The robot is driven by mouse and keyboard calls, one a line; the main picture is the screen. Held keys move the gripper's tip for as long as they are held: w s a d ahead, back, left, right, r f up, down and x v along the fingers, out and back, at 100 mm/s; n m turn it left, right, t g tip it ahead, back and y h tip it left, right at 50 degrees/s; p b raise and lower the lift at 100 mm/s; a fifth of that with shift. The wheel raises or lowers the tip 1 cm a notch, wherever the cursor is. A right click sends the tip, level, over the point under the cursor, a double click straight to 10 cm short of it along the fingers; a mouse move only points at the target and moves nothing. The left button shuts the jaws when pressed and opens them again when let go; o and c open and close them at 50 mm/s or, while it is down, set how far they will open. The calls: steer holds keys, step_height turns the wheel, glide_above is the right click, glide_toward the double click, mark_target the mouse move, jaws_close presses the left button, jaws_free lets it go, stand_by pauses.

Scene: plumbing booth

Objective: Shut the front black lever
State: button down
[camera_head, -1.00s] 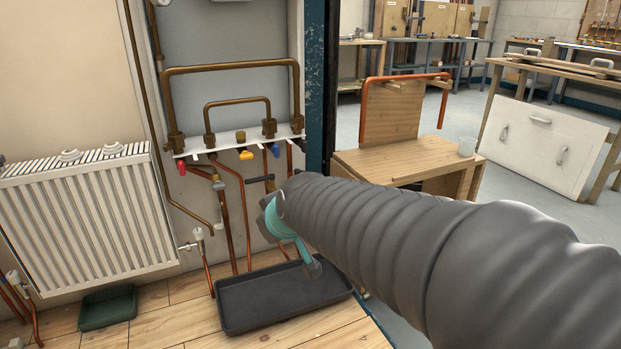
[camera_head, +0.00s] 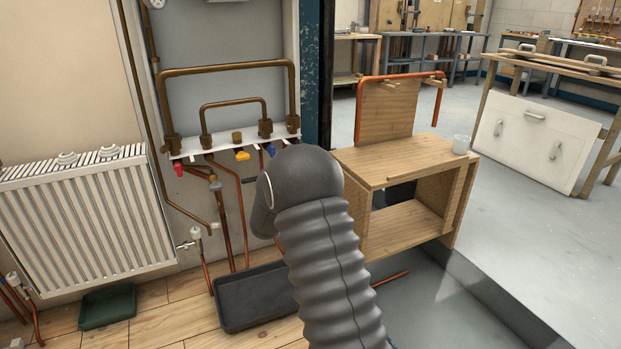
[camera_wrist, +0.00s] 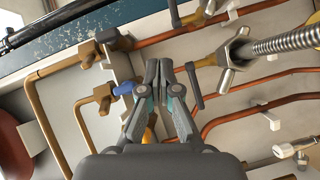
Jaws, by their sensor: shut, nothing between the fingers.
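In the wrist view my gripper (camera_wrist: 158,72) is shut and empty, its fingertips together in front of the pipes. A black lever (camera_wrist: 195,88) lies just right of the fingertips, with a small gap visible in the picture; I cannot tell the depth between them. A second black lever (camera_wrist: 175,14) shows at the top of the wrist view. In the head view only a short end of a black lever (camera_head: 249,180) shows below the white manifold plate. My arm hides the rest of it and my gripper there.
A blue handle (camera_wrist: 123,88) is left of my fingers, and a braided hose (camera_wrist: 285,42) is at right. In the head view, red (camera_head: 178,169) and yellow (camera_head: 243,155) handles hang under the plate. A black tray (camera_head: 228,312) lies on the floor below.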

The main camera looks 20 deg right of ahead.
steer(key=d+f+h, duration=0.3)
steer(key=d+f, duration=0.1)
steer(key=f, duration=0.2)
steer(key=x, duration=1.4)
steer(key=shift+n+g+b, duration=0.35)
steer(key=shift+n+g, duration=0.05)
